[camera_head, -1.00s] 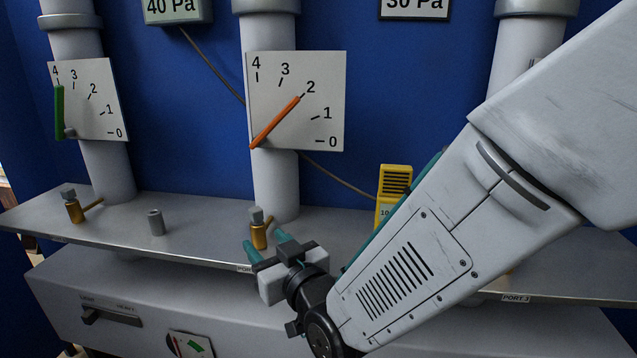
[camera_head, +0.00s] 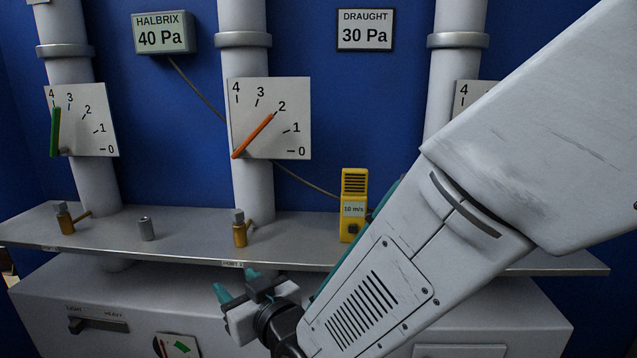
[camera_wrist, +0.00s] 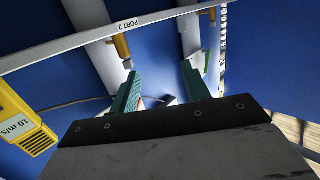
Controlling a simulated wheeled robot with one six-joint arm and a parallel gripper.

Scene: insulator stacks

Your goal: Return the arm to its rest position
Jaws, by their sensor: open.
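My gripper (camera_head: 238,290) is open and empty, with teal fingers. In the head view it is in front of and below the shelf's front edge, near the middle pipe's port. My arm comes in from the right and hides part of the shelf and the right pipe. In the wrist view the two teal fingers (camera_wrist: 160,88) stand apart with nothing between them. The brass valve (camera_head: 240,228) at the foot of the middle pipe (camera_head: 253,188) is beyond the fingers, apart from them.
The shelf (camera_head: 185,232) holds a left brass valve (camera_head: 65,219), a small grey cylinder (camera_head: 146,229) and a yellow meter (camera_head: 353,205). Dial plates (camera_head: 295,100) hang on the pipes. A grey cabinet with a LIGHT/HEAVY slider (camera_head: 98,325) is below. A display (camera_head: 162,38) reads 40 Pa.

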